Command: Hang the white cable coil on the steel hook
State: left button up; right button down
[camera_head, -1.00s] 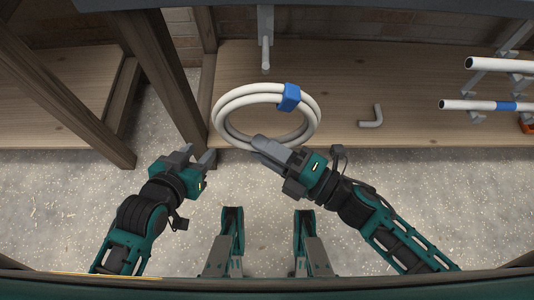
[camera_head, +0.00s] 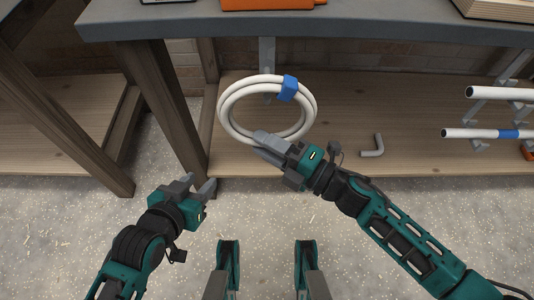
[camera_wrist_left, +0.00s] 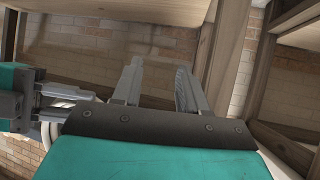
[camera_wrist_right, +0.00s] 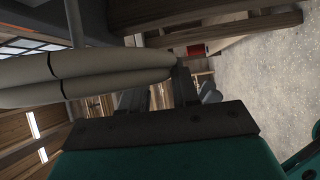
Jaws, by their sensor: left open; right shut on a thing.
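The white cable coil (camera_head: 225,120) is a ring of several loops with a blue wrap (camera_head: 288,88) at its upper right. My right gripper (camera_head: 262,143) is shut on the coil's near side and holds it up in front of the shelf. The coil's strands also show close up in the right wrist view (camera_wrist_right: 90,78). The steel hook (camera_head: 267,55) is a grey piece behind the coil, below the worktop; its lower part is partly hidden by the coil. The coil looks apart from it, though depth is hard to tell. My left gripper (camera_head: 200,186) is open and empty, left of the coil.
A grey worktop (camera_head: 330,27) overhangs the hook, with an orange object (camera_head: 270,4) on it. A wooden post (camera_head: 165,105) stands at left. A grey elbow piece (camera_head: 374,147) lies on the wooden shelf (camera_head: 400,162). White pipes (camera_head: 485,133) rest on brackets at right.

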pick_arm(q)
jog(key=shift+w+d+f+b, duration=0.1)
jog(key=shift+d+f+b, duration=0.35)
jog(key=shift+b, duration=0.65)
jog(key=shift+w+d+f+b, duration=0.1)
jog(key=shift+d+f+b, duration=0.1)
jog(key=shift+f+b, duration=0.65)
pick_arm(e)
jog(key=w+f, duration=0.3)
jog(key=w, duration=0.3)
jog(key=shift+f, duration=0.3)
pick_arm(q)
jog(key=shift+r, duration=0.25)
pick_arm(e)
jog(key=shift+w+f, duration=0.1)
jog(key=c, duration=0.8)
grip_release()
jog(key=shift+o, duration=0.2)
jog(key=shift+f, duration=0.1)
pick_arm(q)
jog(key=shift+s+a+r+p, duration=0.15)
jog(key=shift+a+r+p, duration=0.15)
jog(key=shift+p, duration=0.4)
pick_arm(e)
jog(key=v, duration=1.3)
jog(key=shift+a, duration=0.1)
